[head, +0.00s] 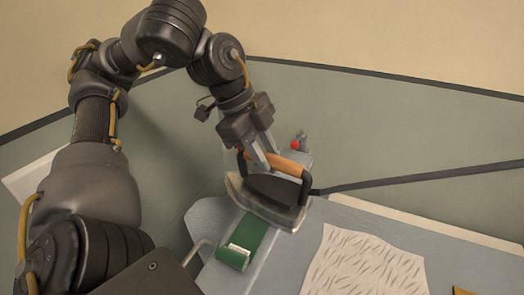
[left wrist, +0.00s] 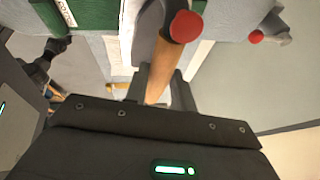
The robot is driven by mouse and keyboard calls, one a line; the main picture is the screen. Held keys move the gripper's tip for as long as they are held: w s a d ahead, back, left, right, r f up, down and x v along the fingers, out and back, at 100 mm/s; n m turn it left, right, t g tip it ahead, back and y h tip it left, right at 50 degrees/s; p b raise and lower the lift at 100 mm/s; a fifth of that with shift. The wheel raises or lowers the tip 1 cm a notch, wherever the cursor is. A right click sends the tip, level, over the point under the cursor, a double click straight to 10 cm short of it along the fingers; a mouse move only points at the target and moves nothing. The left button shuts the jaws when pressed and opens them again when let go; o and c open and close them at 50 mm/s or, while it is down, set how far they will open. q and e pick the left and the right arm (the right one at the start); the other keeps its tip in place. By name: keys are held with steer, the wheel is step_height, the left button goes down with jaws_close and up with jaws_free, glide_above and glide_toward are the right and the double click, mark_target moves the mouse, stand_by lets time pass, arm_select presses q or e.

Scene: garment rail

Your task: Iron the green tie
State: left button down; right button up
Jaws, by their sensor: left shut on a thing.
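The iron (head: 262,192) has a dark body, a grey metal soleplate and an orange-brown handle. My left gripper (head: 262,160) is shut on its handle, which also shows in the left wrist view (left wrist: 165,65) with a red end cap. The green tie (head: 249,238) lies on the narrow end of the grey ironing board (head: 310,222), with a white label on its near end. The iron is over the far part of the tie and hides it; I cannot tell if the soleplate touches it. In the left wrist view the green tie (left wrist: 90,14) is at the top left.
A white patterned cloth (head: 362,262) lies on the board to the right of the tie. A yellow item (head: 466,291) is at the bottom right edge. A small red knob (head: 295,145) stands behind the iron. A dark cord runs right from the iron.

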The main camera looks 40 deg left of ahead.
arm_select(q)
steer(key=shift+w+a+p, duration=0.25)
steer(key=shift+w+p, duration=0.1)
steer(key=shift+w, duration=0.35)
steer(key=shift+w+a+p, duration=0.2)
steer(key=shift+w+p, duration=0.1)
steer(key=shift+w, duration=0.35)
steer(key=shift+w+a+p, duration=0.35)
steer(key=shift+w+p, duration=0.2)
steer(key=shift+w, duration=0.35)
steer(key=shift+w+a+p, duration=0.3)
steer(key=shift+w+p, duration=0.2)
steer(key=shift+w, duration=0.4)
steer(key=shift+r, duration=0.15)
